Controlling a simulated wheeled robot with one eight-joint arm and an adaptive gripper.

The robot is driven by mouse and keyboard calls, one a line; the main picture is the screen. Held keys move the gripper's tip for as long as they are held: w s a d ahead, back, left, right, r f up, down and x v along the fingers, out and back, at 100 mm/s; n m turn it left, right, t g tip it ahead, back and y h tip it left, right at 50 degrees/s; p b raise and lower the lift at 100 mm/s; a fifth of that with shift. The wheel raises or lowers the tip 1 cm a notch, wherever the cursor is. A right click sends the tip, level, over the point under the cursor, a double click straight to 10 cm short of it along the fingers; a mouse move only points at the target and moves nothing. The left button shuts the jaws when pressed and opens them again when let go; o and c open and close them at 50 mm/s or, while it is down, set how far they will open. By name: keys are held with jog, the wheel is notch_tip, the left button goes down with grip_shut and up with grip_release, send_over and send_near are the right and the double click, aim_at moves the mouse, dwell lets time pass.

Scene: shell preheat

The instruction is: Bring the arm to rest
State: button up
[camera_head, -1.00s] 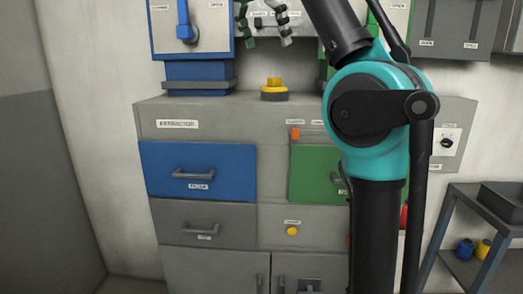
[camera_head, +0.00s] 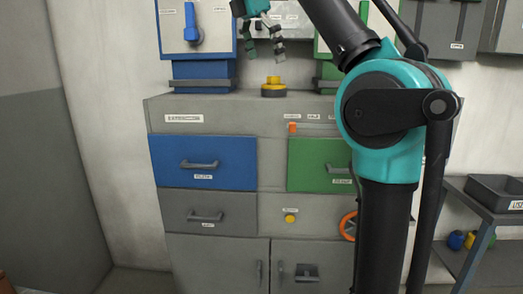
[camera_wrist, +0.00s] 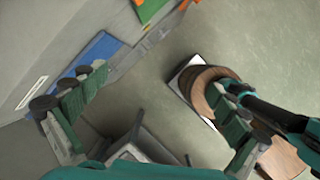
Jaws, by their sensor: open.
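My gripper (camera_head: 264,50) is at the top middle of the head view, in front of the upper part of the grey cabinet. Its two dark fingers hang apart, with nothing between them. In the wrist view my gripper (camera_wrist: 150,100) shows its fingers spread wide at left and right, with grey floor between them. My arm is raised and bent, with its large teal joint at the right of the head view. It hides part of the cabinet behind it.
The grey cabinet (camera_head: 214,236) has a blue drawer (camera_head: 228,157) and a green drawer (camera_head: 310,160). A yellow button (camera_head: 273,80) stands on its ledge. A cart with a dark tray (camera_head: 490,190) is at right. A brown round object (camera_wrist: 203,82) shows in the wrist view.

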jog(key=w+d+f+m+y, duration=0.1)
jog(key=w+d+f+m, duration=0.2)
jog(key=f, duration=0.7)
jog(key=w+d+f+m, duration=0.2)
jog(key=f+m, duration=0.3)
jog(key=f, duration=0.5)
jog(key=w+d+f+m+y, duration=0.1)
jog(key=w+d+f+m, duration=0.2)
jog(key=f, duration=0.8)
jog(key=s+d+f+m, duration=0.3)
jog(key=s+f, duration=0.3)
jog(key=f, duration=0.4)
jog(key=s+d+f+m+t, duration=0.1)
jog(key=s+d+f+m, duration=0.2)
jog(key=f, duration=0.7)
jog(key=s+d+f+m+y, duration=0.1)
jog(key=s+d+f+m, duration=0.3)
jog(key=s+f+m, duration=0.3)
jog(key=s+f, duration=0.3)
jog(key=s, duration=0.1)
jog(key=shift+f, duration=0.2)
jog(key=shift+d, duration=0.1)
